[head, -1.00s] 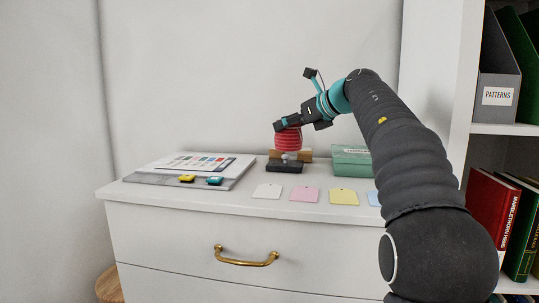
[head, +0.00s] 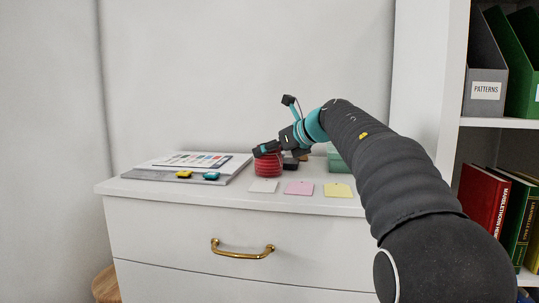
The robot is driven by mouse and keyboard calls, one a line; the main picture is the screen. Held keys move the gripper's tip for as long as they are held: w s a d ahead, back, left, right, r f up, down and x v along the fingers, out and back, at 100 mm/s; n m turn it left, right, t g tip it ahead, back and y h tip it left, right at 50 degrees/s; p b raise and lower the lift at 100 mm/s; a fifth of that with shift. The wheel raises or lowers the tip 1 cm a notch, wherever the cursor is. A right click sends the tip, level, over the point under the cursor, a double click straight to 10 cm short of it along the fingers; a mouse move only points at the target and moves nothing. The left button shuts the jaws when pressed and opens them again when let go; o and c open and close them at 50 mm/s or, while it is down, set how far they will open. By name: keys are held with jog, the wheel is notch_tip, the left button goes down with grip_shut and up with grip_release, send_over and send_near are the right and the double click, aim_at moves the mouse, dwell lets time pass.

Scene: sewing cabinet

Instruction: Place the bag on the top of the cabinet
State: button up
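A red, rounded, ribbed object (head: 268,164) is at the white cabinet's top (head: 225,192), just behind the white card. It is the only thing here that could be the bag; its shape is too small to be sure. Its underside is at or very close to the cabinet top; I cannot tell if it touches. My gripper (head: 267,149) reaches in from the right and is at the object's upper end, apparently shut on it. The fingertips are small and partly merge with the object.
A grey board with a colour chart (head: 205,161) and yellow (head: 184,174) and teal (head: 211,176) items lies left. White (head: 263,186), pink (head: 299,188) and yellow (head: 338,190) cards lie along the front. A bookshelf (head: 490,122) stands right.

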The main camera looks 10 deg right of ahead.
jog(key=o, duration=1.1)
